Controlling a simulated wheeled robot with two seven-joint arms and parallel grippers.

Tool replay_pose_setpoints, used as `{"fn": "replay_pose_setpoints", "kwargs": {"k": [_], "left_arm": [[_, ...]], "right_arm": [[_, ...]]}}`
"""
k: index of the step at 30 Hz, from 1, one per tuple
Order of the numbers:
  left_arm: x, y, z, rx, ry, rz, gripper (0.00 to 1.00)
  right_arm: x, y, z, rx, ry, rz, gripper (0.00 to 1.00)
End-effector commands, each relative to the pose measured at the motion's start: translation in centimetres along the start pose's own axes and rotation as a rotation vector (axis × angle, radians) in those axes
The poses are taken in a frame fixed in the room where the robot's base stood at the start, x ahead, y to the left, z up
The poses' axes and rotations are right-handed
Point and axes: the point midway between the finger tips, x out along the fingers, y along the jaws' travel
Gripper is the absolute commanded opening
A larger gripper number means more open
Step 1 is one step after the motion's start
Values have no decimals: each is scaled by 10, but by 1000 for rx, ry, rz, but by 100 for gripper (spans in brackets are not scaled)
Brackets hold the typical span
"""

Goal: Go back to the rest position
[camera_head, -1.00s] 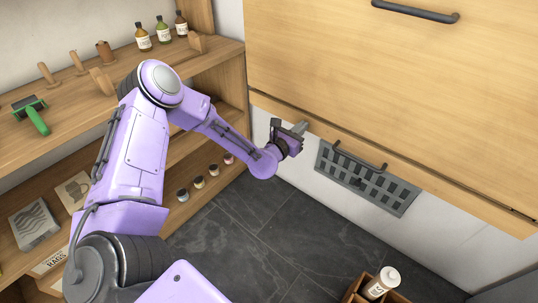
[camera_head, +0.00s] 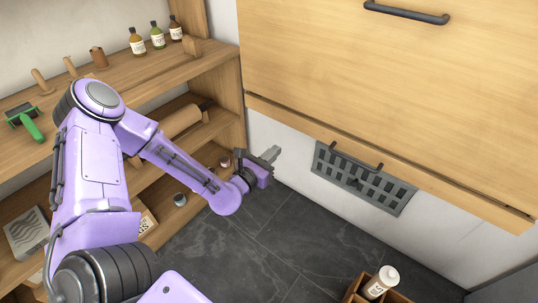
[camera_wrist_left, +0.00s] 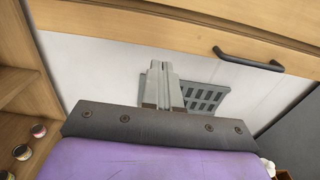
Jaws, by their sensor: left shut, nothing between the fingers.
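My left gripper (camera_head: 270,155) is shut and empty, held in the air in front of the white wall, just right of the wooden shelf. In the left wrist view its two grey fingers (camera_wrist_left: 163,85) lie together, with the wall and a grey vent grille behind them. The purple left arm reaches in from the left, bent at the elbow in front of the shelf. My right gripper is not in either view.
The wooden shelf (camera_head: 150,80) at left holds bottles, a green roller (camera_head: 28,122) and small jars. A wooden cabinet front (camera_head: 380,90) with dark handles overhangs the wall and grille (camera_head: 362,182). A wooden box holds a white bottle (camera_head: 381,283) below.

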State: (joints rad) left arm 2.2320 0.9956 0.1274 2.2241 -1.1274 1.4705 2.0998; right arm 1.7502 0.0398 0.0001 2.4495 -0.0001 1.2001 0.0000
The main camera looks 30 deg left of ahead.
Motion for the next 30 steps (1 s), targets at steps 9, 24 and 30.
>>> {"fn": "replay_pose_setpoints", "kwargs": {"k": [9, 24, 30], "left_arm": [[-10, 1, 0, 16, 0, 3, 0], [-128, -20, -146, 1749, 697, -635, 0], [-263, -16, -189, 2177, 882, -1351, 0]], "right_arm": [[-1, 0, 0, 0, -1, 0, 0], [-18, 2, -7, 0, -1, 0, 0], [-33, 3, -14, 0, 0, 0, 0]]}}
